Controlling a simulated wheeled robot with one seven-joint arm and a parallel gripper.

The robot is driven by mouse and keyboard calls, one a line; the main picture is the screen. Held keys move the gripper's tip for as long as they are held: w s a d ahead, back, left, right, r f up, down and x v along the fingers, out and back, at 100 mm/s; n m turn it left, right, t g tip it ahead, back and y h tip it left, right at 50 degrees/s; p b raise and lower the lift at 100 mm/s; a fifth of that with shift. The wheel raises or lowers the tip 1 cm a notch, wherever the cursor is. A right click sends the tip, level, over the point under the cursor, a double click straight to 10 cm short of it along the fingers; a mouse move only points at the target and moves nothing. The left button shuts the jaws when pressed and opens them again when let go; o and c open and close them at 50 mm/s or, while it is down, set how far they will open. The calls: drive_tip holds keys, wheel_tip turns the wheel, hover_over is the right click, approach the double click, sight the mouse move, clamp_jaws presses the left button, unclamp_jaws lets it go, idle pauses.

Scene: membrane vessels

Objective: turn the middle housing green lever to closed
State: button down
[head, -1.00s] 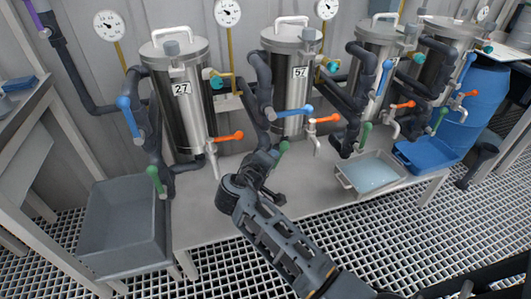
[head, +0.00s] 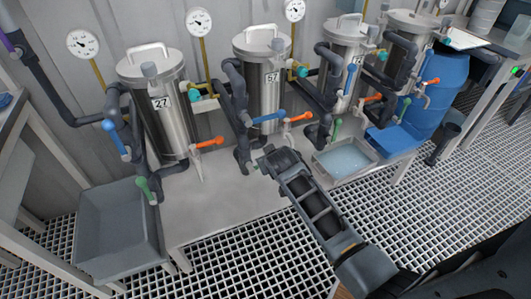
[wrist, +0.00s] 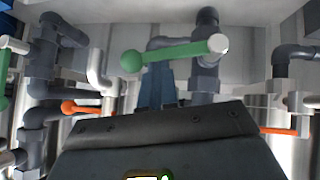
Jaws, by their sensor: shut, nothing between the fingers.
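The housing labelled 57 (head: 265,85) is a steel cylinder with a blue lever (head: 268,116) and an orange lever (head: 298,118). Its green lever is hidden behind my arm's end in the head view. In the wrist view a green lever (wrist: 178,51) lies nearly level across the middle, with a round green end at left and a pale end at right by a grey pipe. My gripper (wrist: 157,77) is shut and empty. Its fingers show just below the lever's left half; I cannot tell whether they touch it. In the head view my gripper is at the bench, below housing 57.
Housing 27 (head: 160,110) stands to the left with its own green lever (head: 147,187). Further housings (head: 345,75) stand to the right, with another green lever (head: 337,128). A grey tub (head: 118,225) and a water tray (head: 372,158) flank the bench. Dark pipes crowd around the levers.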

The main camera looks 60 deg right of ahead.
drive_tip(key=shift+s+d+f, duration=0.25)
drive_tip(key=shift+d+f, duration=0.15)
drive_tip(key=shift+f, duration=0.35)
idle(0.3)
drive_tip(key=s+a+r+p, duration=0.4)
drive_tip(key=s+r, duration=0.2)
drive_tip(key=r, duration=0.5)
